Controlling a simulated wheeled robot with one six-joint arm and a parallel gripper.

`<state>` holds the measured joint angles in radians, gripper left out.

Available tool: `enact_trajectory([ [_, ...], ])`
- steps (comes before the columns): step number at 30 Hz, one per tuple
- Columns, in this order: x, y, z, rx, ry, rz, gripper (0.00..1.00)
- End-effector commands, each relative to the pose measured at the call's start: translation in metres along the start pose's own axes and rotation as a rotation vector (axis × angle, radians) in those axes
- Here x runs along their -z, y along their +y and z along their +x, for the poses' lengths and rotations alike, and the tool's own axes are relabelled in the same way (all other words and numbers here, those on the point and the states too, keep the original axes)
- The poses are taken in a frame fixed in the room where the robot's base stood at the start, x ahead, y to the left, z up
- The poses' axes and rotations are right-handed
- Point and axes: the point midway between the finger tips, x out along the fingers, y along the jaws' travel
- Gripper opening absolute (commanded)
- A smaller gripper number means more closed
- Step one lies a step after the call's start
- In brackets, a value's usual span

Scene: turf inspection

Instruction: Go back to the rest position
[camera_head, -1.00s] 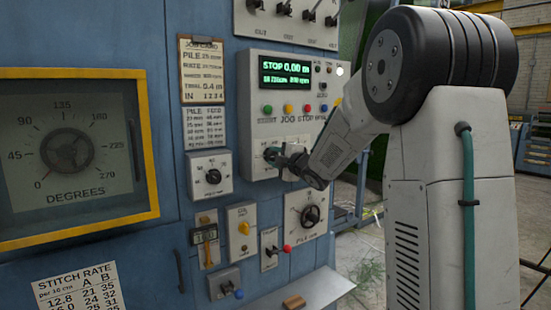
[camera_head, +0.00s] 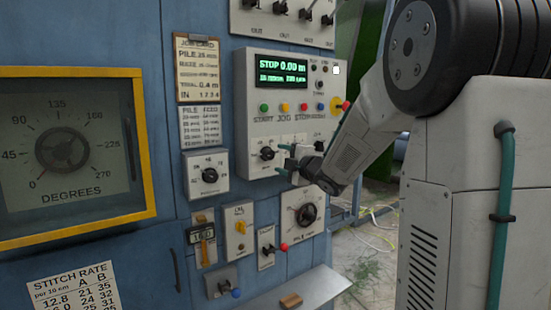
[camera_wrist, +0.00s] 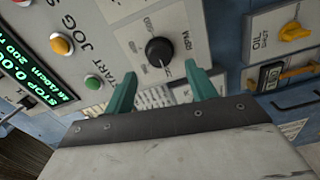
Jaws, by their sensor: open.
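My gripper (camera_head: 280,162) is open and empty in the head view, in front of the lower part of the white control box (camera_head: 258,120). In the wrist view my gripper (camera_wrist: 158,90) shows two green fingertips spread wide. The black knob (camera_wrist: 159,51) lies beyond them, between the tips and clear of both. My arm reaches in from the right, bent at the elbow.
A shelf (camera_head: 300,290) juts out below. Floor at right is open, with loose cables.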

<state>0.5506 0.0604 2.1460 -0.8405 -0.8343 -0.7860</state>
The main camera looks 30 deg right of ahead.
Motion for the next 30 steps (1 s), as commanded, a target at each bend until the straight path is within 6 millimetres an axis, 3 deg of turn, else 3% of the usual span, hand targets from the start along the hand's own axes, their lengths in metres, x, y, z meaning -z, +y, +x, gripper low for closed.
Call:
enact_trajectory([
  [6,0.0,0.0,-0.018,0.0,0.0,0.0,0.56],
  [23,0.0,-0.001,-0.018,0.001,0.0,0.008,0.56],
  [26,-0.01,-0.009,-0.018,0.043,-0.053,0.056,0.56],
  [30,-0.049,-0.049,-0.034,0.176,-0.28,0.235,0.56],
])
